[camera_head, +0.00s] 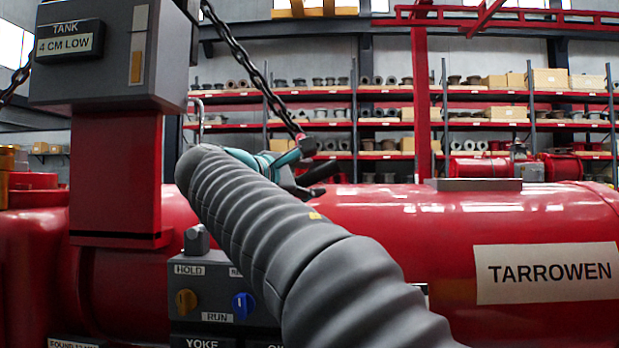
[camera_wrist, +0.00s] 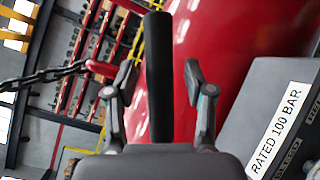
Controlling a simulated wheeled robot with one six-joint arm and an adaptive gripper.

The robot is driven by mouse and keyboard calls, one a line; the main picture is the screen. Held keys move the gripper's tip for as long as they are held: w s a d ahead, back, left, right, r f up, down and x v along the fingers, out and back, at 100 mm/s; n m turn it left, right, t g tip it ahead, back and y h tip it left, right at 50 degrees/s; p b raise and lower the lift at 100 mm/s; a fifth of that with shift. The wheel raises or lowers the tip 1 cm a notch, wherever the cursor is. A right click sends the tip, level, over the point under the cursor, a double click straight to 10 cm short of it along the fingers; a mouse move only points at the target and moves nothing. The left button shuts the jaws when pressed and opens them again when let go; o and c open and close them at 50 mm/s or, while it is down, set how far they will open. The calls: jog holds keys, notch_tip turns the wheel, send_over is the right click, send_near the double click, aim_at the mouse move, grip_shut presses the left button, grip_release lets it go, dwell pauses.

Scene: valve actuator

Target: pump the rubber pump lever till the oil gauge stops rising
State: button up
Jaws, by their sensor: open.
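A black rod-like lever (camera_wrist: 158,80), which looks like the rubber pump lever, stands between the two fingers in the wrist view. My gripper (camera_wrist: 161,78) is open around it, with a gap visible on both sides near the tips. In the head view my gripper (camera_head: 300,178) is beyond my grey sleeved arm, above the red cylinder, and mostly hidden. The lever cannot be told apart clearly there. A grey box (camera_head: 100,85) at upper left reads "TANK 4 CM LOW". A narrow upright yellowish gauge strip (camera_head: 138,58) is on its face; its level is unclear.
A chain (camera_head: 250,75) with a red end (camera_head: 306,145) hangs close to my gripper. A control panel (camera_head: 215,270) with yellow and blue knobs is partly behind my arm. The red cylinder (camera_head: 440,225) fills the middle. A "RATED 100 BAR" box (camera_wrist: 270,95) is right in the wrist view.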

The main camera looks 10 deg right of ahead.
jog(key=shift+w+d, duration=0.3)
jog(key=shift+d, duration=0.05)
grip_shut()
jog(key=f+m+y+b, duration=0.1)
jog(key=f+b, duration=0.1)
jog(key=f, duration=0.2)
jog(key=d+f+m+b, duration=0.1)
jog(key=f+b, duration=0.1)
jog(key=f, duration=0.2)
jog(key=d+f+m+g+y+b, duration=0.1)
jog(key=f+m+b, duration=0.1)
jog(key=f, duration=0.1)
jog(key=shift+s+d+f+y, duration=0.15)
jog(key=shift+s+f+y, duration=0.15)
jog(key=shift+s+f, duration=0.1)
grip_release()
jog(key=shift+r, duration=0.1)
